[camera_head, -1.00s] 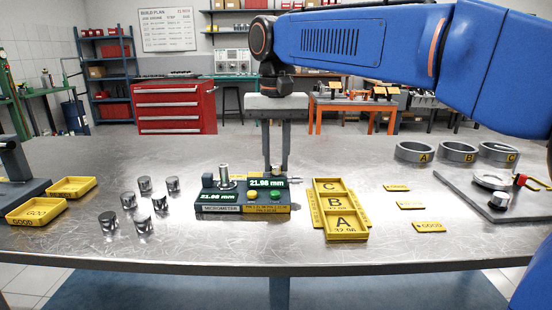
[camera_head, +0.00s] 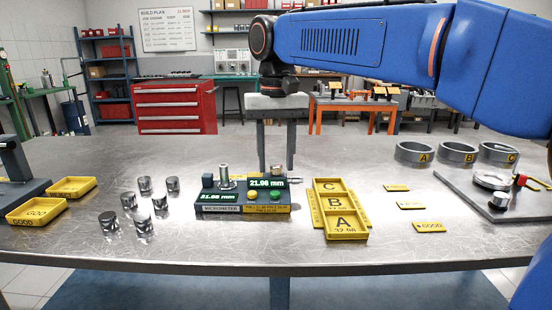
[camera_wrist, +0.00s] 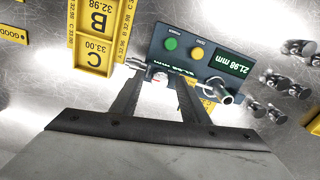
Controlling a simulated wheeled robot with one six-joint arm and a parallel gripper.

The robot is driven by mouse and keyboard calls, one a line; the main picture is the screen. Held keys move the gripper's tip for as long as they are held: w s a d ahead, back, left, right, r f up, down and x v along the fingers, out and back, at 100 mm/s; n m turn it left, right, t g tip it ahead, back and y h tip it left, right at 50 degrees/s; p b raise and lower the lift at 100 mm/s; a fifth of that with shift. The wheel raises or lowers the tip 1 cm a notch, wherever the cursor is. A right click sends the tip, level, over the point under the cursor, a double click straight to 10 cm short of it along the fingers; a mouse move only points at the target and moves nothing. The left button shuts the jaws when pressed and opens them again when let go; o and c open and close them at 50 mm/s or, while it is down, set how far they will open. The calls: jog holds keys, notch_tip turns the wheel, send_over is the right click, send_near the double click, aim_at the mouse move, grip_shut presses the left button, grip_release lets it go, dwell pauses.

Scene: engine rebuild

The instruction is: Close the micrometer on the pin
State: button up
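The micrometer station (camera_head: 230,207) is a dark block on the bench, with two lit displays reading 21.98 mm and a yellow and a green button. It shows upside down in the wrist view (camera_wrist: 195,38). Whether a finger touches the pin or block is unclear.
An upright metal post (camera_head: 224,174) stands at the block's left. Several loose pins (camera_head: 145,185) stand left of the block. A yellow tray marked A, B, C (camera_head: 347,234) lies close on its right. Yellow GOOD trays (camera_head: 37,220) are far left; rings (camera_head: 415,152) stand at back right.

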aim_at(276, 165)
notch_tip(276, 165, up, 17)
dwell(0.9)
jog(key=shift+s+r, duration=0.1)
